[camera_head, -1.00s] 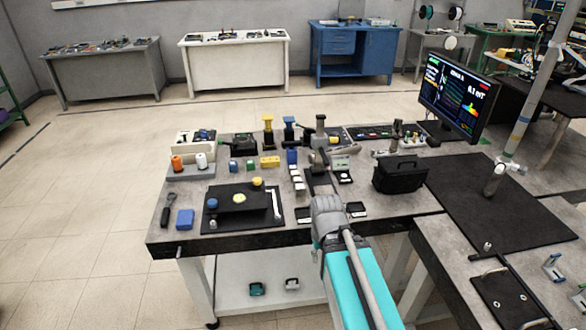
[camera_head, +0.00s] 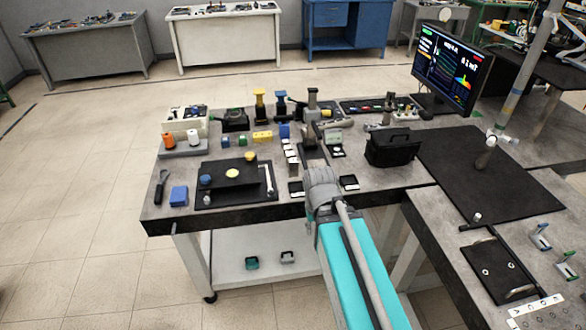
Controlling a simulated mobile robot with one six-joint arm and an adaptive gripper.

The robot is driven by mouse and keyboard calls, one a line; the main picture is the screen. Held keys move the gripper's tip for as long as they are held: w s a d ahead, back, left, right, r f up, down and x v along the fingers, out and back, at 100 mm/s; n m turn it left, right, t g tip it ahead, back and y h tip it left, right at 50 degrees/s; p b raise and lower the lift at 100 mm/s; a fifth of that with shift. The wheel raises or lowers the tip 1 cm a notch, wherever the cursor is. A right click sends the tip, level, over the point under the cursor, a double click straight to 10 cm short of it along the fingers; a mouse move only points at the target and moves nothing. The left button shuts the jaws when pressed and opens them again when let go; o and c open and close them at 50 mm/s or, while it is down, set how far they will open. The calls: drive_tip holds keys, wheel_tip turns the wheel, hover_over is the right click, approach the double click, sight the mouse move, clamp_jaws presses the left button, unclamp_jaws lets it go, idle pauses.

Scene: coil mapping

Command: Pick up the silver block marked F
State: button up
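Several small pale blocks (camera_head: 291,156) stand in a short column near the middle of the table. They are too small for me to read any letter, so I cannot tell which is the silver block marked F. My arm reaches in from the bottom, and its grey end (camera_head: 322,181) is over the table's front part, just right of and nearer than the pale blocks. My gripper's fingers cannot be made out, and I cannot tell whether they hold anything.
A black mat (camera_head: 215,190) with round pieces and a wrench lies left. A blue block (camera_head: 179,196) sits near the front left. A black case (camera_head: 393,148) and a monitor (camera_head: 446,65) stand right. Posts with yellow, blue and grey tops line the back. A large black mat (camera_head: 480,170) lies bare.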

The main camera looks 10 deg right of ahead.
drive_tip(key=o, duration=0.4)
drive_tip(key=shift+w, duration=0.2)
drive_tip(key=o, duration=0.4)
drive_tip(key=shift+w+f+t+b, duration=0.15)
drive_tip(key=shift+w+t, duration=0.1)
drive_tip(key=shift+w, duration=0.35)
drive_tip(key=shift+w+f+t+b, duration=0.15)
drive_tip(key=shift+w+t, duration=0.1)
drive_tip(key=shift+w, duration=0.35)
drive_tip(key=t+b, duration=0.4)
drive_tip(key=t, duration=0.6)
approach(294, 164)
drive_tip(key=shift+s+d+r, duration=0.1)
drive_tip(key=shift+s+r, duration=0.45)
drive_tip(key=shift+r, duration=0.1)
drive_tip(key=b+x, duration=0.4)
drive_tip(key=x, duration=0.3)
drive_tip(key=shift+f+b, duration=0.25)
drive_tip(key=shift+b, duration=0.1)
drive_tip(key=shift+w+f+b, duration=0.4)
drive_tip(key=shift+w, duration=0.2)
